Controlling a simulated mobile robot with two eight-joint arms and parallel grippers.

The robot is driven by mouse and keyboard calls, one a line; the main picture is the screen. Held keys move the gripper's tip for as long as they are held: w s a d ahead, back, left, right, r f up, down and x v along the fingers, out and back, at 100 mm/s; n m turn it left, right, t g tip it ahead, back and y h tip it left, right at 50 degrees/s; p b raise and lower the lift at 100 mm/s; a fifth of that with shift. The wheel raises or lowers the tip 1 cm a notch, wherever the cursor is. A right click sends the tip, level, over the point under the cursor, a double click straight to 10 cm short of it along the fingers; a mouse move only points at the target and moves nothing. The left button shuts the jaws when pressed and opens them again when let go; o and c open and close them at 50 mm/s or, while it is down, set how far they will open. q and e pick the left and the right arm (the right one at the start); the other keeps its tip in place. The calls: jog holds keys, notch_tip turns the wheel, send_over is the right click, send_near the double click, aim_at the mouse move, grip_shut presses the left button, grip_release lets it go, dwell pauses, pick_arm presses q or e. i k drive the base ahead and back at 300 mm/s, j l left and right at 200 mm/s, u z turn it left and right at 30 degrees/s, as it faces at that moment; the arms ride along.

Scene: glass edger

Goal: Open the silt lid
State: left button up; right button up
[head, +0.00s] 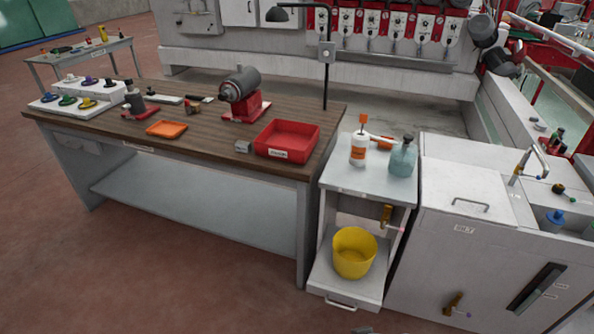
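The silt lid appears to be the flat pale panel (440,181) on top of the white cabinet at the right of the head view. It lies shut, level with the cabinet top. A grey bar handle (470,205) sits near its front edge. A small label (464,229) is on the cabinet front just below the handle; its lettering is too small to read surely. Neither of my grippers can be made out in the head view, and nothing touches the lid.
A small stand (352,180) left of the cabinet holds a white-and-orange bottle (358,150) and a blue-green jug (402,160). A yellow bucket (353,254) stands on its lower shelf. A tap (527,160) rises right of the lid. A brass valve (453,303) juts from the cabinet front.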

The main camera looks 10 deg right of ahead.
aim_at(460, 189)
jog(key=z, duration=1.65)
